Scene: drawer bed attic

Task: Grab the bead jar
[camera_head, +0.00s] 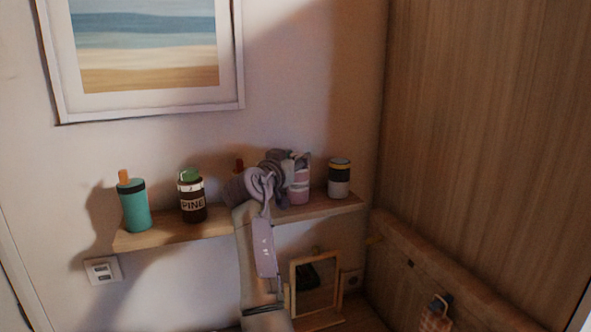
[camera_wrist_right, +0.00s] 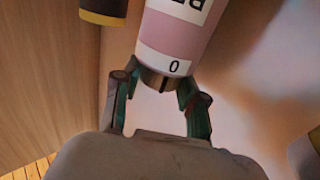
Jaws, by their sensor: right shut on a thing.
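A pink jar (camera_head: 301,190) with white label bands stands upright on the wooden wall shelf, right of the middle. In the wrist view the pink jar (camera_wrist_right: 178,38) fills the top centre, with dark lettering on its white labels, only partly legible. I take it to be the bead jar. My right gripper (camera_head: 290,172) reaches it from the left and front in the head view. In the wrist view the right gripper (camera_wrist_right: 165,85) has its fingers closed on the jar's near end. My left gripper is in neither view.
On the shelf (camera_head: 180,231) stand a teal tumbler (camera_head: 134,207), a dark jar labelled PINE (camera_head: 192,198) and, right of the pink jar, a white-and-dark canister (camera_head: 339,180). An orange-topped item is mostly hidden behind my arm. A wood panel (camera_head: 480,120) bounds the right.

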